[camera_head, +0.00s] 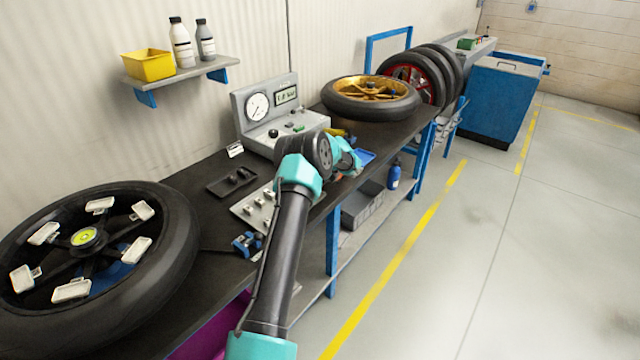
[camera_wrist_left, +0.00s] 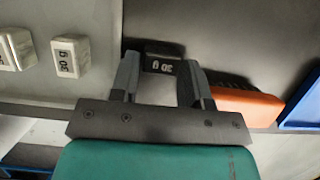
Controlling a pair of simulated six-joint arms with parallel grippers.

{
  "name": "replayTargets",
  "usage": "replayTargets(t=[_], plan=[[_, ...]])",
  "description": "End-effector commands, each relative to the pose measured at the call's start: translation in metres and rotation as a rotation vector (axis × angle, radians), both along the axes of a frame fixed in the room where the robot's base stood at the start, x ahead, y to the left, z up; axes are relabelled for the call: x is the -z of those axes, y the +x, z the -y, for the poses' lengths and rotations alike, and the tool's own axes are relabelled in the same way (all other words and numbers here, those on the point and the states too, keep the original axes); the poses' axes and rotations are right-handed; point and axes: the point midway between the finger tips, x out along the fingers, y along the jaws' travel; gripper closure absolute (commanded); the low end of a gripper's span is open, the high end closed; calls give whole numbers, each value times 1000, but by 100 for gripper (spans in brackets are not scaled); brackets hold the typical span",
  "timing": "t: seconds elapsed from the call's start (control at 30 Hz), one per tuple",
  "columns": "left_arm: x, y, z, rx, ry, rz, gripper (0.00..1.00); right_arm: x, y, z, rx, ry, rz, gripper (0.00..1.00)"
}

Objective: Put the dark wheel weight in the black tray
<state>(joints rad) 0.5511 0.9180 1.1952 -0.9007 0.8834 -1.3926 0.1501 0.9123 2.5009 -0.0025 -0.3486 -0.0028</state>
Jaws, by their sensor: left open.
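My left gripper (camera_wrist_left: 160,88) is open, with one finger on each side of a dark wheel weight (camera_wrist_left: 160,66) marked 30 g. The weight lies at the fingertips on the dark bench top; I cannot tell whether the fingers touch it. In the head view my left gripper (camera_head: 346,160) is partly hidden by its own wrist, and the weight cannot be made out. The black tray (camera_head: 213,187) lies flat on the bench, left of my arm, with small dark pieces in it. My right gripper is not in view.
Light weights (camera_wrist_left: 70,57) sit on a grey plate left of my gripper. An orange object (camera_wrist_left: 247,104) and a blue tray (camera_wrist_left: 303,108) are to its right. The balancer box (camera_head: 280,125) stands behind; a large wheel (camera_head: 165,225) fills the left bench.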

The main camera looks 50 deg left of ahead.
Motion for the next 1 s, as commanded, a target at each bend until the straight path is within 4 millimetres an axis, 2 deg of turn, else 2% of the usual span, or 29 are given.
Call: replayTargets(t=[0.4, 0.7, 0.77, 1.0], plan=[[-1, 0, 0, 0, 0, 0, 58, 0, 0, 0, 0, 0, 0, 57], [-1, 0, 0, 0, 0, 0, 87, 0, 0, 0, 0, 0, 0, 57], [-1, 0, 0, -1, 0, 0, 91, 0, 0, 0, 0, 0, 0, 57], [-3, 0, 0, -1, 0, 0, 91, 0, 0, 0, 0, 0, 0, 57]])
